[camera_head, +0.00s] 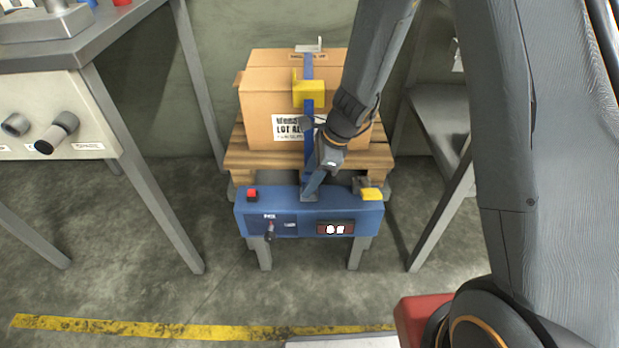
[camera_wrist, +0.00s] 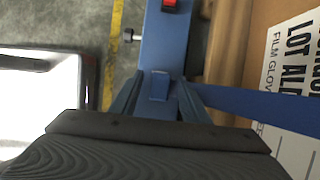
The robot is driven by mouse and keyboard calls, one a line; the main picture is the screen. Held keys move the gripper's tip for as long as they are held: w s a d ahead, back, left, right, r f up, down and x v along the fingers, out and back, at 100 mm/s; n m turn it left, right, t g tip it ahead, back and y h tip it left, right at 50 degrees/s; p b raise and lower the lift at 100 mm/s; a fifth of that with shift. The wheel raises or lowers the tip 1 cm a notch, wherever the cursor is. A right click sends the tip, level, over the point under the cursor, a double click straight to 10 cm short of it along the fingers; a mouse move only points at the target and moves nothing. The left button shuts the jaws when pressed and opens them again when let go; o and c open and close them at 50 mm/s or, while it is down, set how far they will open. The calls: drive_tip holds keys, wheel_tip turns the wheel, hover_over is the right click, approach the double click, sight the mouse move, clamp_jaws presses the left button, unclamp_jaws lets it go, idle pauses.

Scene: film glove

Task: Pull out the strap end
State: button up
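A cardboard box (camera_head: 258,95) sits on a wooden pallet, with a blue strap (camera_head: 309,72) over its top and down its front. In the wrist view the strap (camera_wrist: 265,103) runs from the right edge toward my fingers. My gripper (camera_head: 311,188) points down at the front of the blue strapping machine (camera_head: 250,215). In the wrist view my gripper (camera_wrist: 159,97) is open, its fingers on either side of a short blue tab (camera_wrist: 160,86), with gaps beside it. I cannot tell whether this tab is the strap end.
A yellow corner piece (camera_head: 309,93) sits on the strap at the box's top edge. The machine has a red button (camera_head: 252,194), a lever (camera_head: 270,232) and a yellow part (camera_head: 371,194). Grey tables stand left and right.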

clamp_jaws()
drive_tip(key=shift+r+p, duration=0.6)
drive_tip(key=shift+p, duration=0.2)
idle(0.4)
drive_tip(key=shift+r+p, duration=2.2)
drive_tip(key=shift+p, duration=0.15)
drive_tip(key=shift+r+p, duration=1.45)
drive_tip(key=shift+p, duration=0.2)
